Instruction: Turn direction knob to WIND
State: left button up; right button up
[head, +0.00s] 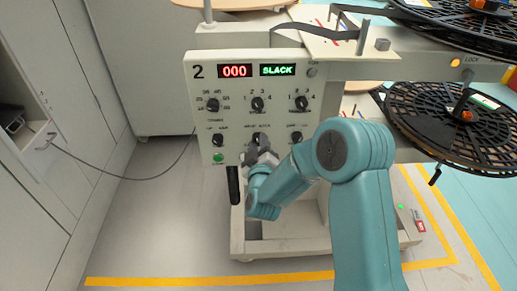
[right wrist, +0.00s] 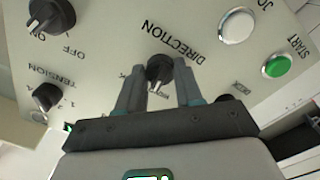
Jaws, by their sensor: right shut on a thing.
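The direction knob (right wrist: 160,70), small and black, sits on the cream control panel (head: 200,95) of station 2. It also shows in the head view (head: 258,139), just above my gripper and partly covered by it. My right gripper (right wrist: 160,88) has a finger on either side of the knob and is shut on it. It also shows in the head view (head: 262,157) at the panel's lower middle. The knob's pale pointer line faces down in the wrist view. The small position labels are too blurred or covered to read surely. My left gripper is not in view.
The panel displays read 000 (head: 235,71) and SLACK (head: 278,69). Other knobs (head: 301,103) sit close around. A green START button (right wrist: 278,65) and a white button (right wrist: 237,25) are near my gripper. Black reels (head: 460,112) stand at the right. The floor at left is clear.

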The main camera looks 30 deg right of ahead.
jog(key=shift+r+n+b, duration=0.15)
jog(key=shift+n+b, duration=0.25)
jog(key=shift+n, duration=1.7)
jog(key=o, duration=1)
jog(key=shift+w, duration=0.1)
jog(key=shift+o, duration=0.2)
